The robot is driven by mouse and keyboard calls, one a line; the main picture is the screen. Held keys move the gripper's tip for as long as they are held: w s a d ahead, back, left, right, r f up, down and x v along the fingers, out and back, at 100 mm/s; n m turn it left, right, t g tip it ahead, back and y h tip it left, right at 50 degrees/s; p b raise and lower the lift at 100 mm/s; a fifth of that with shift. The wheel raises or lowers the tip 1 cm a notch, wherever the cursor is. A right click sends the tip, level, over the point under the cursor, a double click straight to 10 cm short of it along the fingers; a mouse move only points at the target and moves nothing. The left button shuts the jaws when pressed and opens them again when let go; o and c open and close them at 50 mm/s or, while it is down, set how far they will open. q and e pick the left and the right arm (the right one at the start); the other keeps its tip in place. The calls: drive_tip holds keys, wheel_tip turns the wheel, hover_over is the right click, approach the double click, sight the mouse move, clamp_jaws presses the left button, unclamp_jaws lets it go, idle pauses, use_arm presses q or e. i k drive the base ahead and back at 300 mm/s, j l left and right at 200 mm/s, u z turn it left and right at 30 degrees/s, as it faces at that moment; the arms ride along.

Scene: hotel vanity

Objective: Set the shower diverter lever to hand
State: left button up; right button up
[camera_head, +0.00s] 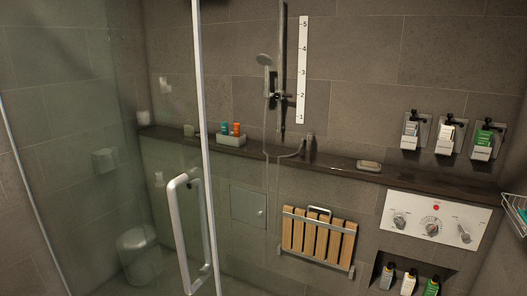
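A white control panel (437,221) is on the tiled wall at the lower right. It carries a small knob (400,221) at left, a round dial (432,229) in the middle and a lever (464,233) at right, with a red dot above the dial. The labels are too small to read, so I cannot tell for certain which control is the diverter or where it points. The hand shower (264,62) hangs on a vertical rail beside a numbered white scale (303,70). Neither of my grippers is in view.
A glass door with a metal handle (196,232) stands at left. A dark ledge (345,170) runs along the wall. A folded wooden seat (318,238) is left of the panel. Bottles (409,282) stand in a niche below it; dispensers (446,136) hang above. A wire basket (515,208) is at right.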

sight(464, 234)
drive_tip(key=l+z, duration=0.1)
drive_tip(key=z, duration=0.35)
drive_tip(key=k+l+z, duration=0.1)
drive_tip(key=z, duration=0.35)
drive_tip(key=l+u, duration=0.1)
drive_tip(key=u, duration=2)
drive_tip(key=z, duration=2.55)
drive_tip(key=i+j, duration=0.2)
drive_tip(key=i, duration=0.35)
drive_tip(key=i+j, duration=0.15)
drive_tip(key=i, duration=0.35)
drive_tip(key=i+j+z, duration=0.1)
drive_tip(key=z, duration=0.3)
